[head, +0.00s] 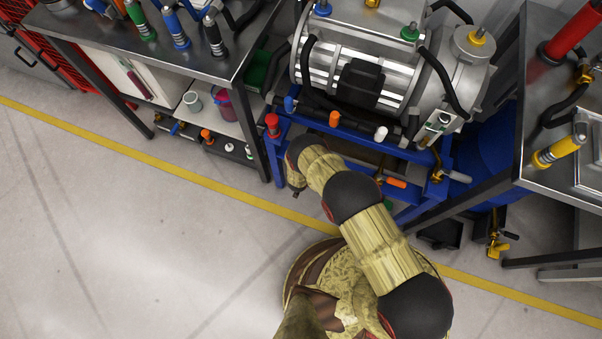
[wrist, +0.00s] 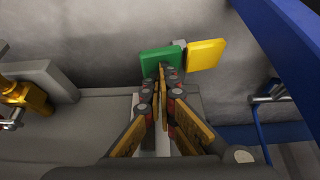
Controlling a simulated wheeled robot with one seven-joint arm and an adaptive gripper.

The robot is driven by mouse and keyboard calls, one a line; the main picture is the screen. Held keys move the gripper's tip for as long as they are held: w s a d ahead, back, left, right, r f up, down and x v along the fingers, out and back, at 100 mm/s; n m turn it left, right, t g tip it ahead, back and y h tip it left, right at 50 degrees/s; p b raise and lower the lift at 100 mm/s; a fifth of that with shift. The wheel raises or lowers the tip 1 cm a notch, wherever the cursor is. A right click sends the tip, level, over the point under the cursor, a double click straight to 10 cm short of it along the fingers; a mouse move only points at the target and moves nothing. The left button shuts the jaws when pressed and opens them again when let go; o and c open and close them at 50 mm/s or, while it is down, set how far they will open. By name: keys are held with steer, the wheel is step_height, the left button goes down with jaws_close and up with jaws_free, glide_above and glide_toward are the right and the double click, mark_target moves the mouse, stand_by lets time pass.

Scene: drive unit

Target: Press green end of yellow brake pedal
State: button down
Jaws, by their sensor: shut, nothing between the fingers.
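In the wrist view a green pad (wrist: 158,61) and a yellow pad (wrist: 206,54) sit side by side, joined by a small grey bracket, in front of a grey wall. My gripper (wrist: 166,73) is shut and empty. Its fingertips overlap the lower right part of the green pad in the picture; I cannot tell whether they touch it. The yellow pad is to the right of the fingertips. In the head view my arm reaches down beside the blue stand, and my gripper cannot be made out there.
The blue stand (head: 292,155) carries a large silver drive unit (head: 345,68). A metal workbench (head: 110,45) is at left, another table (head: 545,155) at right. In the wrist view a blue beam (wrist: 275,45) runs along the right and a brass fitting (wrist: 24,97) is at left.

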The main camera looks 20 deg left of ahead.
steer(key=shift+f, duration=0.35)
steer(key=shift+r, duration=0.1)
steer(key=shift+r+p, duration=1.4)
steer(key=shift+r, duration=1.05)
steer(key=shift+s, duration=0.1)
